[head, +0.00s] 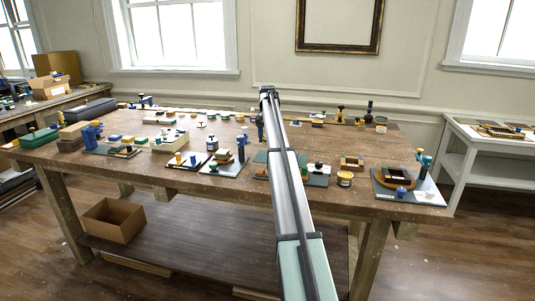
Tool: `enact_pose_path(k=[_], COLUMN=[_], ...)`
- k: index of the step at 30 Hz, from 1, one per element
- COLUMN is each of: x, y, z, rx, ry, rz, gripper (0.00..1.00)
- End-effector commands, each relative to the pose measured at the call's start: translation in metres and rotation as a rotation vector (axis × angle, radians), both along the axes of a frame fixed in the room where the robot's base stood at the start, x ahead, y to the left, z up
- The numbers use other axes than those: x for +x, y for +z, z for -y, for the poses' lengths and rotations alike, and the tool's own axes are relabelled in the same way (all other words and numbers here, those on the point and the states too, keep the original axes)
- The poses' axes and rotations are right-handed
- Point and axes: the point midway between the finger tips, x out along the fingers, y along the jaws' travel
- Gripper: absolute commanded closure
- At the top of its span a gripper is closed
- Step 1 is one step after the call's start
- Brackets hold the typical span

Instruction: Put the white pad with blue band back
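The objects on the wooden workbench (345,205) are very small in this view. I cannot single out the white pad with the blue band with certainty. A small white piece with a dark blue top (401,192) sits on a grey board at the right end. Another white and blue piece (212,144) stands left of the middle. My arm reaches from the bottom edge up over the middle of the bench and covers part of it. My gripper's fingers cannot be made out at the arm's far end, so its state and any load are hidden.
Boards with small fittings line the bench's front edge, including a grey board (428,193) with a teal post. A cardboard box (112,220) sits on the lower shelf. Bare wood shows in the bench's right middle.

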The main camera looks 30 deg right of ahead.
Motion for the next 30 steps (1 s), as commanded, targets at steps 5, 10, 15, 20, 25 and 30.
enact_pose_path(k=[5, 10, 15, 20, 25, 30], x=[-0.001, 0.000, -0.001, 0.000, 0.000, 0.000], y=[-0.028, -0.039, -0.059, -0.071, -0.070, -0.073], z=[0.000, 0.000, 0.000, 0.000, 0.000, 0.000], rx=[0.001, 0.001, 0.000, 0.000, 0.000, 0.001], ry=[0.001, 0.002, 0.002, 0.002, 0.002, 0.002], rz=[-0.001, -0.001, -0.001, 0.000, 0.000, -0.001], gripper=[0.78, 0.78, 0.78, 0.78, 0.78, 0.78])
